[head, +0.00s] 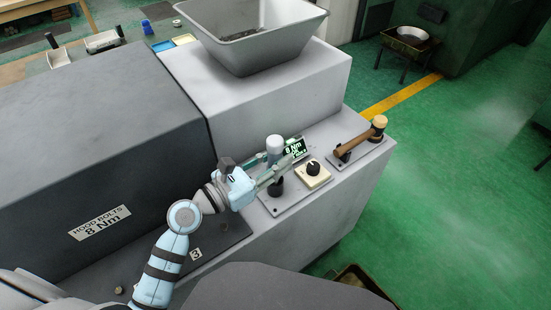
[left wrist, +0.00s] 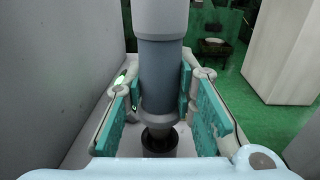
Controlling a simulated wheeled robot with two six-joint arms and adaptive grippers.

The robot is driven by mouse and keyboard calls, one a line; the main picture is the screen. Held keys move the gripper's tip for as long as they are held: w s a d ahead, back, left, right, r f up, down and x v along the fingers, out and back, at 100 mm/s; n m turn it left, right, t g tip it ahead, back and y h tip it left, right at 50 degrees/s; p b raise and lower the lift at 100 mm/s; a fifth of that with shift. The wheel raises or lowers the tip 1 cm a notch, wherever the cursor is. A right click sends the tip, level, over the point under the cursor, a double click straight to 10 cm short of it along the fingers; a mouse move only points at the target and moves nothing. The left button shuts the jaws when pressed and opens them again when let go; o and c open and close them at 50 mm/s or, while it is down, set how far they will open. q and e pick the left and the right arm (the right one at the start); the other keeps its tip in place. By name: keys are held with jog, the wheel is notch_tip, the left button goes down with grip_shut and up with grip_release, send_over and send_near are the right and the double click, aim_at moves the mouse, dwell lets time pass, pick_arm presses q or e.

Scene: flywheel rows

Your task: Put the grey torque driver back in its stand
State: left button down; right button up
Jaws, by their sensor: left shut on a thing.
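The grey torque driver (head: 275,147) stands upright between the fingers of my left gripper (head: 272,176), which is shut on its body. In the left wrist view the driver (left wrist: 161,62) runs down between the teal pads of the left gripper (left wrist: 162,95). Its narrowed lower end lines up with the dark round cup of the stand (left wrist: 159,141). The stand also shows in the head view as a black cup (head: 276,188) on a light plate, directly under the driver. I cannot tell how deep the tip sits in the cup. My right gripper is not in view.
A small display (head: 294,149) reading 8 Nm and a box with a black knob (head: 313,169) are close right of the gripper. A grey hopper (head: 252,40) stands behind. A dark housing (head: 100,130) rises at left.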

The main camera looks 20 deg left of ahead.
pick_arm(q)
jog(key=shift+f, duration=0.35)
jog(key=c, duration=1.2)
grip_release()
jog(key=shift+c, duration=0.2)
jog(key=v, duration=1.2)
jog(key=shift+a, duration=0.1)
